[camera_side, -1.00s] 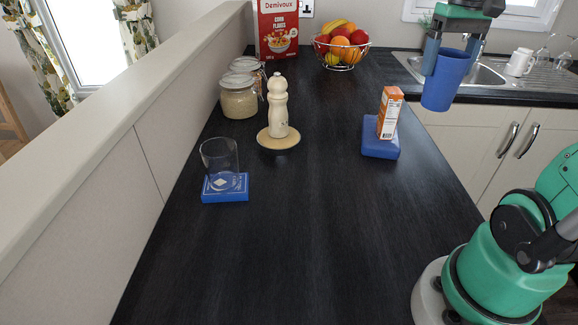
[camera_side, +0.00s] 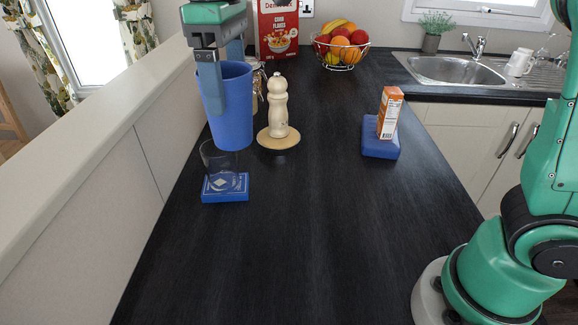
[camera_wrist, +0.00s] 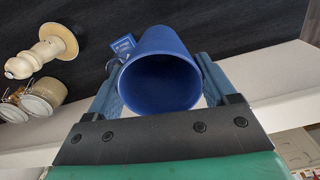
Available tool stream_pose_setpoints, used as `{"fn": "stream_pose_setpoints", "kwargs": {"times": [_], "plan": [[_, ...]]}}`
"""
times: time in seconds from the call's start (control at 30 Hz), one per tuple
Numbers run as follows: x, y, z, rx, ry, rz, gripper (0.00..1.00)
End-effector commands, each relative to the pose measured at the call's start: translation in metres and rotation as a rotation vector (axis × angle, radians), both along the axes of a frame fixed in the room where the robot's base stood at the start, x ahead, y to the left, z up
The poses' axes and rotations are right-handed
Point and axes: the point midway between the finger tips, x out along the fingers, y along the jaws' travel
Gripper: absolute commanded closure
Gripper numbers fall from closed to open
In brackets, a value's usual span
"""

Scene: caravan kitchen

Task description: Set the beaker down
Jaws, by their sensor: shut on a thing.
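A blue beaker (camera_side: 235,120) is held upright in the air at the left of the side view. My gripper (camera_side: 226,98) is shut on it, with one finger on each side. In the wrist view the beaker (camera_wrist: 160,82) shows its open mouth between the fingers of my gripper (camera_wrist: 158,88). A clear glass (camera_side: 218,166) stands on a blue coaster (camera_side: 225,190) with a white emblem. The coaster (camera_wrist: 122,44) also shows beyond the beaker in the wrist view.
A cream mill (camera_side: 278,105) on a round wooden board (camera_side: 278,140) stands just right of the beaker. Jars (camera_wrist: 40,97) are close by. An orange-and-white carton (camera_side: 390,112) is on a blue block (camera_side: 380,145). The near and middle worktop (camera_side: 310,240) is clear.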

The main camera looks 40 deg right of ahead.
Motion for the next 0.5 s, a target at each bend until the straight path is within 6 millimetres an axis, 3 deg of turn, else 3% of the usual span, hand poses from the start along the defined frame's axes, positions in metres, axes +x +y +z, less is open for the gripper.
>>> {"fn": "stream_pose_setpoints", "kwargs": {"times": [0.03, 0.1, 0.2, 0.37, 0.5], "plan": [[-0.004, 0.016, 0.000, 0.000, 0.000, 0.052, 0.73], [-0.008, 0.031, -0.001, 0.000, 0.000, 0.099, 0.73], [-0.013, 0.043, -0.003, 0.000, 0.000, 0.137, 0.73], [-0.014, 0.047, -0.022, 0.000, 0.000, 0.150, 0.73], [-0.014, 0.046, -0.053, 0.000, 0.000, 0.148, 0.73]]}}
